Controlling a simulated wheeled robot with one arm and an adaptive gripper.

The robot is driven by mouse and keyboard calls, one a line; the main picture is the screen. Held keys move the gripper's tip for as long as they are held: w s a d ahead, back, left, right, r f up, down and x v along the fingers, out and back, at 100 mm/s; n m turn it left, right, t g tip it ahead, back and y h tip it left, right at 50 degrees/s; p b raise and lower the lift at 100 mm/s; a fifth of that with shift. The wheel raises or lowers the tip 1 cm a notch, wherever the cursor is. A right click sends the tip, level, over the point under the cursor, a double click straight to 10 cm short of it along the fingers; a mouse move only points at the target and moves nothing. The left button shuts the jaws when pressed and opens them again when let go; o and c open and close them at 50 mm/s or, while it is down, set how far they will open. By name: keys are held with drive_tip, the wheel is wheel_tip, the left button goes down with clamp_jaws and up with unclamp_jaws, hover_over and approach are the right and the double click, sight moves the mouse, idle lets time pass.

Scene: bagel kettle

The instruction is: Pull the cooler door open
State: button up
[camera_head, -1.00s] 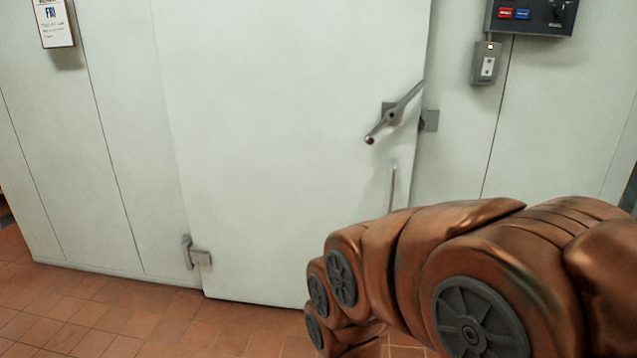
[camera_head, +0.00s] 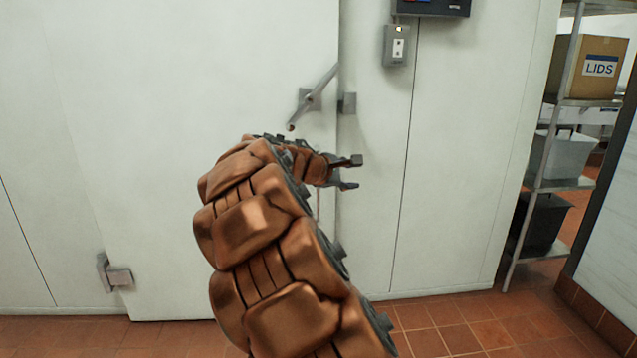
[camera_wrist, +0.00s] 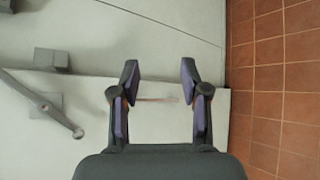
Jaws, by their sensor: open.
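The white cooler door (camera_head: 190,110) fills the left of the head view and looks closed. A grey lever latch (camera_head: 313,96) slants near its right edge. The lever also shows at the left of the wrist view (camera_wrist: 42,104). A thin upright pull bar (camera_head: 318,206) below it is mostly hidden behind my arm. My gripper (camera_head: 352,173) is open, below and right of the lever. In the wrist view, the thin bar (camera_wrist: 158,100) appears between my two open fingers (camera_wrist: 160,78); I cannot tell how far beyond them it lies.
A grey switch box (camera_head: 397,46) and a dark control panel (camera_head: 431,6) are on the wall right of the door. A metal shelf (camera_head: 546,135) with a LIDS box (camera_head: 592,67) and bins stands at far right. The tiled floor (camera_head: 470,330) at lower right is clear.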

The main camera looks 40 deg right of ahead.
drive_tip(key=w+d+f+n+t+b, duration=0.1)
drive_tip(key=w+d+f+n+t, duration=0.2)
drive_tip(key=w, duration=0.6)
drive_tip(key=w+d+f+n+t+b, duration=0.2)
drive_tip(key=w+d+f+n+t, duration=0.2)
drive_tip(key=w+d+n, duration=0.4)
drive_tip(key=w+d+f+n+t+b, duration=0.2)
drive_tip(key=w+d+f+n, duration=0.3)
drive_tip(key=w+n, duration=0.3)
drive_tip(key=shift+w+d+f+n+t, duration=0.45)
drive_tip(key=shift+w+t, duration=0.45)
drive_tip(key=shift+w, duration=1.2)
drive_tip(key=shift+a+f, duration=0.1)
